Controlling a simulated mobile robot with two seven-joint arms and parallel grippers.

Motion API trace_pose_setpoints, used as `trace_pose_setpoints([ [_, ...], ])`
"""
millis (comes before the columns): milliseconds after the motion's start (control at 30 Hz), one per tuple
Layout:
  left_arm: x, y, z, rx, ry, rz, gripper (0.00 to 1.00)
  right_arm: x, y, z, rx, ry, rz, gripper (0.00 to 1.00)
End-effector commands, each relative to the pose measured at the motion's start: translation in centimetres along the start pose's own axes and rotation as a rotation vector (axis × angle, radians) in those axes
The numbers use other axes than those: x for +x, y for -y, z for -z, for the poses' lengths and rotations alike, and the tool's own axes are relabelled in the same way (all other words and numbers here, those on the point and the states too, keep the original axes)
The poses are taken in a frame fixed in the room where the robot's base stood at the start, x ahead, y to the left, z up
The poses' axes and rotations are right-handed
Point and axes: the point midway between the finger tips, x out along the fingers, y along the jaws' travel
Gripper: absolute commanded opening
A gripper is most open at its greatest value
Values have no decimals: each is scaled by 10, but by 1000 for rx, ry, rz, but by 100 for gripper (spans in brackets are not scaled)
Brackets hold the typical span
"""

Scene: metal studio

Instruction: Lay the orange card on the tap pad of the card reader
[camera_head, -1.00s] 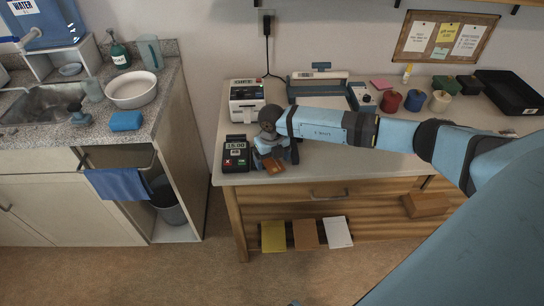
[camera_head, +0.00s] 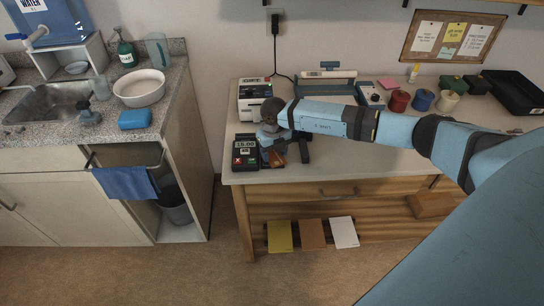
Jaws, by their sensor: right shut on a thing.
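The card reader (camera_head: 245,155) is a dark box with a lit display and red and green keys, near the front left of the counter. My right gripper (camera_head: 277,155) points down just right of the reader. It is shut on the orange card (camera_head: 277,159), a small orange-brown piece showing low between the fingers. The card looks tilted and is partly hidden by the fingers. I cannot tell how high it is above the counter. The reader's right side, at the gripper, is partly covered, and its tap pad is not clearly seen. My left gripper is not in view.
A white printer (camera_head: 253,96) stands behind the reader. Spools (camera_head: 422,99), a black tray (camera_head: 513,92) and a blue-grey device (camera_head: 325,88) stand farther back. The counter (camera_head: 360,165) right of the gripper is clear, under my arm. Coloured sheets (camera_head: 312,234) show below.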

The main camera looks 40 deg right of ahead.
Motion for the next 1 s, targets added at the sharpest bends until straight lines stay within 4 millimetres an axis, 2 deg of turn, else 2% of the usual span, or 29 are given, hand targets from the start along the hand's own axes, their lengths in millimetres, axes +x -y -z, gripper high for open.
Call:
trace_pose_setpoints([
  [400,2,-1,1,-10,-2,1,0,0,6,-4,2,0,-1,34],
  [433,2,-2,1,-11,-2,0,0,0,6,-4,2,0,-1,60],
  [533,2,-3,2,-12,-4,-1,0,0,5,-4,2,0,-2,83],
  [567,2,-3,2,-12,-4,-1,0,0,5,-4,1,0,-2,85],
  [1000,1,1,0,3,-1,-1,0,0,0,-3,-5,-1,-9,85],
])
